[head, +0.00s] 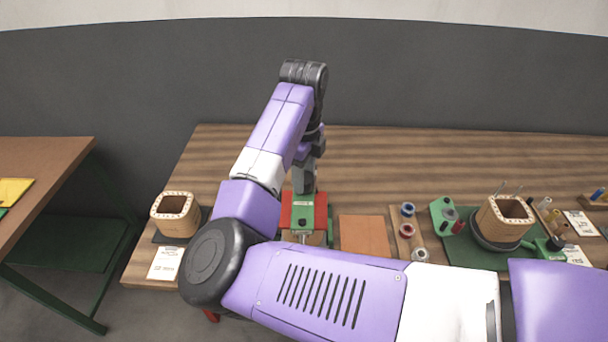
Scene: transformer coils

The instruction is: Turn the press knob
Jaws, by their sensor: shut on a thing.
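The press (303,212), a green body with red parts at its sides, stands near the front of the wooden table in the middle of the view. My gripper (304,190) points straight down at the top of the press and is shut on the press knob. The fingers are small and dark here, and the knob itself is hidden by them. My purple and white arm covers part of the table in front of and left of the press.
A wooden coil former (174,216) stands left of the press, with a white card (165,263) before it. To the right are a brown pad (364,236), a board with spools (407,228) and another coil former (503,220). The table's back is clear.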

